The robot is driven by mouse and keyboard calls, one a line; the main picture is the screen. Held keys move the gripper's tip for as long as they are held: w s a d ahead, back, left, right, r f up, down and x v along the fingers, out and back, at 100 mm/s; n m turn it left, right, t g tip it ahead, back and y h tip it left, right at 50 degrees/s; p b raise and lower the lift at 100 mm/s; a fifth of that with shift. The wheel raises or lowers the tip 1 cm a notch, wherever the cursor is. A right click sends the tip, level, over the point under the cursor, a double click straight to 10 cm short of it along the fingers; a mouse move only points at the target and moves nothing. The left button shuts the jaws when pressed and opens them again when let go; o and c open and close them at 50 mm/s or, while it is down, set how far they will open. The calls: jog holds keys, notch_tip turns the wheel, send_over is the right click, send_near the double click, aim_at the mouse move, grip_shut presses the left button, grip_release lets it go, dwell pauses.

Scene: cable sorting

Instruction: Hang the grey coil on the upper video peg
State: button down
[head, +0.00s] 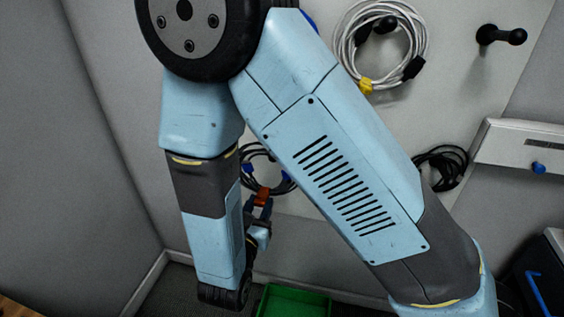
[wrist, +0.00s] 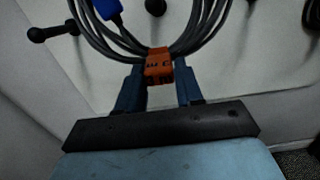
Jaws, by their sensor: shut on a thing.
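My gripper (wrist: 159,88) is shut on the orange tab of the grey coil (wrist: 94,38), whose loops rise above the jaws in the wrist view. A blue connector (wrist: 106,9) hangs on the coil. In the head view the coil (head: 246,174) and my gripper (head: 262,203) show at lower middle, partly behind my arm. A bare black peg (head: 500,35) sticks out at upper right in the head view. The wrist view shows one dark peg (wrist: 52,31) at left and another (wrist: 155,6) behind the coil. I cannot tell which is the upper video peg.
A pale coil (head: 345,52) with yellow and black ends hangs on a peg at the top. A black coil (head: 440,165) hangs lower right, near a white box (head: 530,145). A green bin (head: 292,302) is below on the floor. My arm hides much of the panel.

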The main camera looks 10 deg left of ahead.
jog(key=w+d, duration=0.3)
jog(key=w, duration=1.5)
notch_tip(320, 180, down, 7)
jog(key=shift+w+a+r, duration=0.15)
jog(key=shift+w, duration=0.2)
jog(key=c, duration=0.7)
grip_release()
